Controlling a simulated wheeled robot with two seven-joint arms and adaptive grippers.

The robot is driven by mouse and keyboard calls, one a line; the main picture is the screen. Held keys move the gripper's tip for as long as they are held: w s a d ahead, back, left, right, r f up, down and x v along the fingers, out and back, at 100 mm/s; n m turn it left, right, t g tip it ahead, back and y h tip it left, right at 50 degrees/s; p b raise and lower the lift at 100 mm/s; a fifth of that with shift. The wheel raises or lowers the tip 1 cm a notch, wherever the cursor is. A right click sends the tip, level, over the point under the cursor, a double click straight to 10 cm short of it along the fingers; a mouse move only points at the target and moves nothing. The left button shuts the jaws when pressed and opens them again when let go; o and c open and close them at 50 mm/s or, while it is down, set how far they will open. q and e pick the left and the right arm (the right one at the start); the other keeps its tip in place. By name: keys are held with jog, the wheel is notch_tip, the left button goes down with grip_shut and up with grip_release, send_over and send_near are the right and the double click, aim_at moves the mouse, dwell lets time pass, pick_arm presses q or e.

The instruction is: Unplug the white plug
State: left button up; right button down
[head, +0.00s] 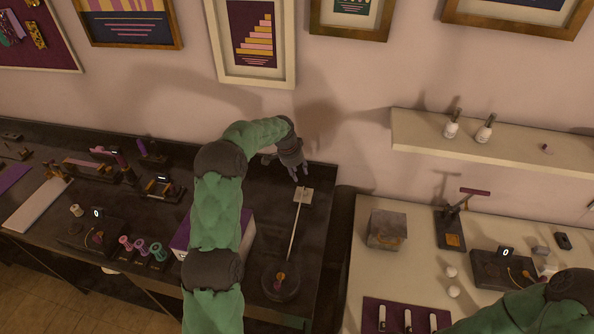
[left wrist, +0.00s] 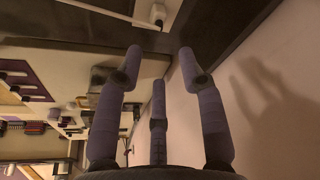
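The white plug (head: 303,196) is at the far end of a pale straight cable (head: 296,229) on the dark table. It looks like a small pale square block; I cannot tell plug from socket. The cable runs to a round dark base (head: 281,280). The plug (left wrist: 158,14) also shows at the top of the left wrist view, beyond my fingertips. My left gripper (head: 300,176) is just behind and above the plug, its fingers spread and empty. They appear apart from the plug. My right gripper is out of view; only part of that arm shows at the lower right.
The wall (head: 345,100) is close behind my left gripper. A purple-and-white box (head: 182,238) stands beside my left arm. Spools (head: 141,246) and small stands crowd the table's left side. A pale table (head: 388,283) and a shelf (head: 492,148) are at the right.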

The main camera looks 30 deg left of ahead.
aim_at(304, 187)
pick_arm(q)
jog(key=x, duration=1)
jog(key=shift+a, duration=0.1)
grip_shut()
jog(key=c, duration=0.7)
grip_release()
grip_shut()
jog(key=shift+r, duration=0.2)
jog(key=shift+r, duration=0.55)
